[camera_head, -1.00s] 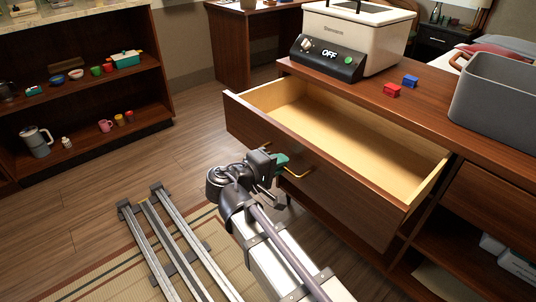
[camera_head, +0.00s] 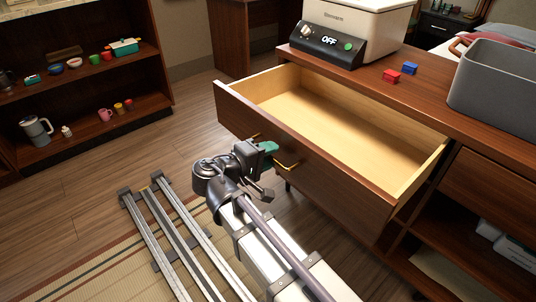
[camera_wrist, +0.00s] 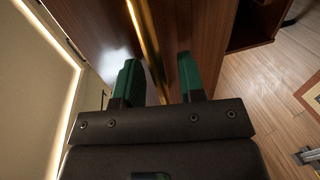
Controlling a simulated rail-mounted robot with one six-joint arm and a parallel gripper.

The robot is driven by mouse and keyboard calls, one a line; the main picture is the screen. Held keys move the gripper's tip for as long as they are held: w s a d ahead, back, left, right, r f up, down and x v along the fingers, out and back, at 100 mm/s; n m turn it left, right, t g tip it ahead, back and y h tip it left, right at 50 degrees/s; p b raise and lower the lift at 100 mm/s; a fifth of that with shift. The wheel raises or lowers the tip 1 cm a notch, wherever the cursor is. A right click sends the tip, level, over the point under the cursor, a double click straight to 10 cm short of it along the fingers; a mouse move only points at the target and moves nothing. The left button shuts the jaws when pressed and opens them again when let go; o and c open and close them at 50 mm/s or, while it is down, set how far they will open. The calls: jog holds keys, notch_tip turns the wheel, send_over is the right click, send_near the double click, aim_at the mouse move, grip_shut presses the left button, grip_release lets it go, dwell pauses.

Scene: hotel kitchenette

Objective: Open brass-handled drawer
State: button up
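The drawer (camera_head: 310,178) is pulled far out of the wooden cabinet, and its pale interior is empty. Its brass handle (camera_head: 289,167) is on the dark wooden front. My gripper (camera_head: 269,149) is at the handle, with green fingertips against or close to the drawer front. In the wrist view, the brass handle (camera_wrist: 151,45) runs between the two green fingers of my gripper (camera_wrist: 160,75). The fingers stand apart, with visible gaps beside the bar, so they are around it rather than clamped on it. Exact finger contact is hard to see.
A shelf (camera_head: 80,78) with cups is at left.

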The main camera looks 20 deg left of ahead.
jog(key=p+v, duration=0.2)
jog(key=v, duration=0.8)
jog(key=shift+s+a, duration=0.2)
jog(key=shift+s, duration=0.15)
